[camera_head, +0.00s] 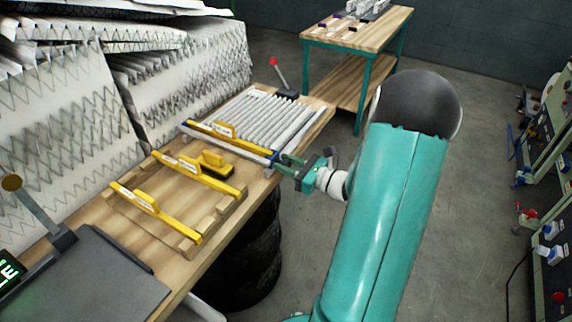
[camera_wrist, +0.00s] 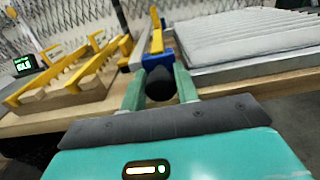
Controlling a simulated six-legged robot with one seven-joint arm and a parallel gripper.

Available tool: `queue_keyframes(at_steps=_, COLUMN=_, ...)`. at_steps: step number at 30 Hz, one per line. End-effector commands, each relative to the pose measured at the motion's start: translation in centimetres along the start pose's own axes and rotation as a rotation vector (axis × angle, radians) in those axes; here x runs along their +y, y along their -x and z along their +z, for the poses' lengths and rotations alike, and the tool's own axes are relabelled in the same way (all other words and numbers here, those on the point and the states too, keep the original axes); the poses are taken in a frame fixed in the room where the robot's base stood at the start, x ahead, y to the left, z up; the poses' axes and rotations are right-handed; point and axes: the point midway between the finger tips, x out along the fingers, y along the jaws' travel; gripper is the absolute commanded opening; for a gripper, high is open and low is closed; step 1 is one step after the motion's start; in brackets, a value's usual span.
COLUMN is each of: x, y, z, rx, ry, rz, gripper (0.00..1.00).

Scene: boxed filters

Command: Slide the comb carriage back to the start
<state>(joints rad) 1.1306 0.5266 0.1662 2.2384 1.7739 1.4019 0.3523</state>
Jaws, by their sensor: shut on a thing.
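The comb carriage (camera_head: 247,144) is a yellow bar with blue end blocks, lying across the near end of the white pleated filter (camera_head: 262,116) on the bench. In the wrist view its blue end block (camera_wrist: 156,59) and yellow bar (camera_wrist: 156,35) stand just beyond my fingers, with the filter to the right. My gripper (camera_head: 284,163) is at the carriage's right end. In the wrist view my gripper (camera_wrist: 160,88) is shut on the black knob (camera_wrist: 160,83) of that end block, one green finger on each side.
A dark scale plate (camera_head: 95,280) is at the near left. Large pleated packs (camera_head: 180,75) line the far side. A black drum stands below the bench.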

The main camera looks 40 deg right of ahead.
Motion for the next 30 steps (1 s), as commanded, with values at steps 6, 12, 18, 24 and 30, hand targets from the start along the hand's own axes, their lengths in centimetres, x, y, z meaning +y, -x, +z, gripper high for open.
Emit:
queue_keyframes(at_steps=6, x=0.6, y=-0.1, z=0.0, rx=-0.003, ry=-0.005, rz=0.016, gripper=0.0)
queue_keyframes(at_steps=12, x=0.7, y=-0.1, z=-0.1, rx=-0.002, ry=-0.005, rz=0.017, gripper=0.52)
queue_keyframes(at_steps=18, x=0.6, y=-0.1, z=-0.1, rx=-0.002, ry=-0.004, rz=0.012, gripper=0.52)
queue_keyframes(at_steps=24, x=0.6, y=0.7, z=-0.1, rx=-0.001, ry=-0.003, rz=0.009, gripper=0.52)
queue_keyframes(at_steps=30, x=0.5, y=4.1, z=-0.1, rx=-0.001, ry=-0.003, rz=0.006, gripper=0.52)
